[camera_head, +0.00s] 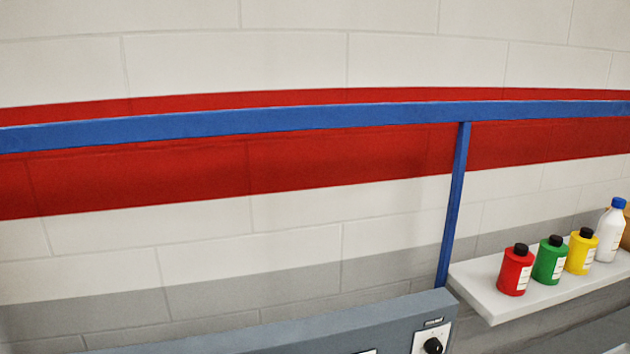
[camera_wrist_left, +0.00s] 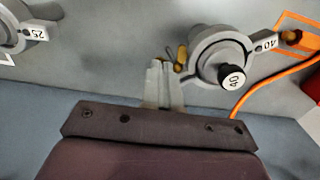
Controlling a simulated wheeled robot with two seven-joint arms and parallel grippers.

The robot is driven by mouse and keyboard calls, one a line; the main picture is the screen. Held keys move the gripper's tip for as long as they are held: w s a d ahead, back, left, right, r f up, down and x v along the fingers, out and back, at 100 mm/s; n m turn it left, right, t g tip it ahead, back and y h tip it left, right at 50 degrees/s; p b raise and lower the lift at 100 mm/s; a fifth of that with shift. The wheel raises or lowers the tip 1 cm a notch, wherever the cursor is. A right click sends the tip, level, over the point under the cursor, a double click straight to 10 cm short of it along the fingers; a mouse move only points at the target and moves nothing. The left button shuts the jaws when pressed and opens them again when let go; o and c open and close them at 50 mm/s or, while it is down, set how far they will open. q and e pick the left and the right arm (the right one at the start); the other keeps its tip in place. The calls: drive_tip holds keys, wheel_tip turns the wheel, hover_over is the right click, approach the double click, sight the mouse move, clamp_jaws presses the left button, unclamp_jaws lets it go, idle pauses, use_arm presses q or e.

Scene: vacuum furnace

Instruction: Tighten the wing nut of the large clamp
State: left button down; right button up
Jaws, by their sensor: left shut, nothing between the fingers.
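In the left wrist view, a grey ring clamp (camera_wrist_left: 215,46) marked 40 sits around a round fitting on a grey surface. A small brass-coloured piece (camera_wrist_left: 182,55), perhaps the wing nut, shows at the clamp's left edge. My left gripper (camera_wrist_left: 160,68) is shut and empty, its fingertips just left of this brass piece. I cannot tell whether they touch it. The head view shows neither the clamps nor my grippers.
A smaller clamp (camera_wrist_left: 18,32) marked 25 is at the far left of the wrist view. An orange cable (camera_wrist_left: 262,80) runs on the right, near another brass piece (camera_wrist_left: 291,37). The head view shows a blue rail (camera_head: 300,120) and a shelf (camera_head: 500,305) with several bottles.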

use_arm(q)
drive_tip(key=shift+f+b, duration=0.3)
drive_tip(key=shift+f, duration=0.15)
drive_tip(key=shift+r, duration=0.1)
wheel_tip(320, 180, up, 8)
drive_tip(key=p, duration=0.7)
